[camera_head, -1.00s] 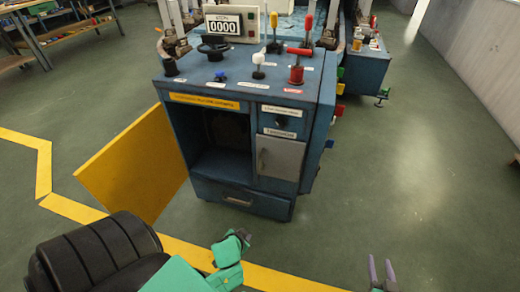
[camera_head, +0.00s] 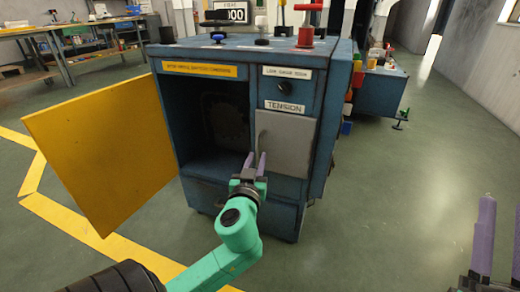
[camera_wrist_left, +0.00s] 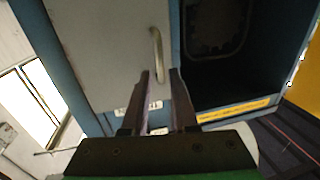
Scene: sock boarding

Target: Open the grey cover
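The grey cover (camera_head: 290,145) is a closed panel on the front of the blue machine, under the "TENSION" label. Its slim curved handle (camera_head: 261,140) is on its left side. The cover (camera_wrist_left: 105,45) and handle (camera_wrist_left: 156,52) also show in the left wrist view. My left gripper (camera_head: 256,158) is in front of the cover's left edge, just below the handle in the head view. Its purple fingers are apart and empty; in the wrist view the handle lies beyond the gap between the fingertips (camera_wrist_left: 160,72). My right gripper (camera_head: 502,202) is open and empty at the right edge.
A yellow door (camera_head: 105,150) stands swung open to the left of a dark compartment (camera_head: 215,125). A knob (camera_head: 283,87) is above the cover. A workbench (camera_head: 85,45) stands at the back left. The floor (camera_head: 400,170) right of the machine is clear.

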